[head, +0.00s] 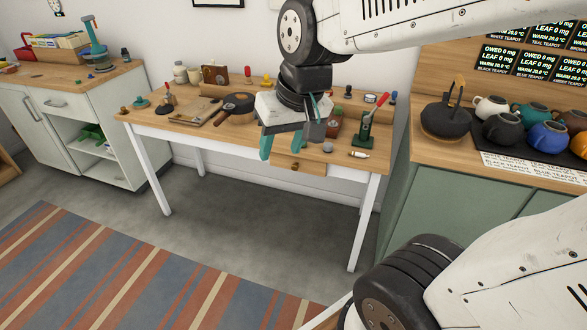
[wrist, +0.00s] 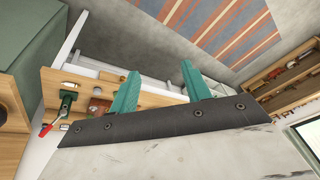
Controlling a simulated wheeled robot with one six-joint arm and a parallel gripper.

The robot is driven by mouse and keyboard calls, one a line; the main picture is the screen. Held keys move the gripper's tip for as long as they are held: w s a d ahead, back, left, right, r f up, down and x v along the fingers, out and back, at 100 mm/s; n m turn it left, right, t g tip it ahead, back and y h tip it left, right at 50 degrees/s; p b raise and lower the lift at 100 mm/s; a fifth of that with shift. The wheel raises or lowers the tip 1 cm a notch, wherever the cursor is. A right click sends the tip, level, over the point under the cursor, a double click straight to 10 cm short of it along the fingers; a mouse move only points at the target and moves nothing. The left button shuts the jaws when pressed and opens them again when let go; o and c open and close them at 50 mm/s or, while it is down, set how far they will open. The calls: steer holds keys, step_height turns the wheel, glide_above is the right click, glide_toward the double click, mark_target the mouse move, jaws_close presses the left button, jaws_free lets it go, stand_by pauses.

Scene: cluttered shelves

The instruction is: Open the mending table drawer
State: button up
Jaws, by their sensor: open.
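The mending table (head: 215,135) has a wooden top and white legs, and stands against the wall in the head view. Its wooden drawer front (head: 312,169) sits under the front edge, right of the middle, with a small round knob (head: 294,167). The drawer looks shut. My gripper (head: 281,146) is open and empty, its teal fingers pointing down over the table's front edge, left of and above the knob in the picture. I cannot tell its distance from the knob. In the wrist view, the open fingers (wrist: 160,72) show before part of the table (wrist: 75,85).
A dark pan (head: 237,103), a green stand (head: 362,130) and small items clutter the tabletop. A green cabinet with teapots (head: 445,120) stands close on the right, a white cabinet (head: 75,120) on the left. The floor before the table is clear, with a striped rug (head: 130,270).

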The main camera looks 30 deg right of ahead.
steer(key=w+f+m+t, duration=0.2)
steer(key=w+f, duration=0.1)
steer(key=w, duration=0.7)
steer(key=w+f+m+t, duration=0.2)
steer(key=w+f, duration=0.1)
steer(key=w, duration=0.7)
steer(key=w+d+f+m+t+h, duration=0.35)
steer(key=w+d+f, duration=0.25)
steer(key=w+f, duration=0.6)
steer(key=m+h, duration=0.5)
steer(key=h, duration=0.7)
glide_toward(295, 169)
steer(key=x, duration=0.8)
steer(key=shift+w+d, duration=0.15)
steer(key=shift+w, duration=0.15)
jaws_close()
steer(key=shift+s, duration=0.1)
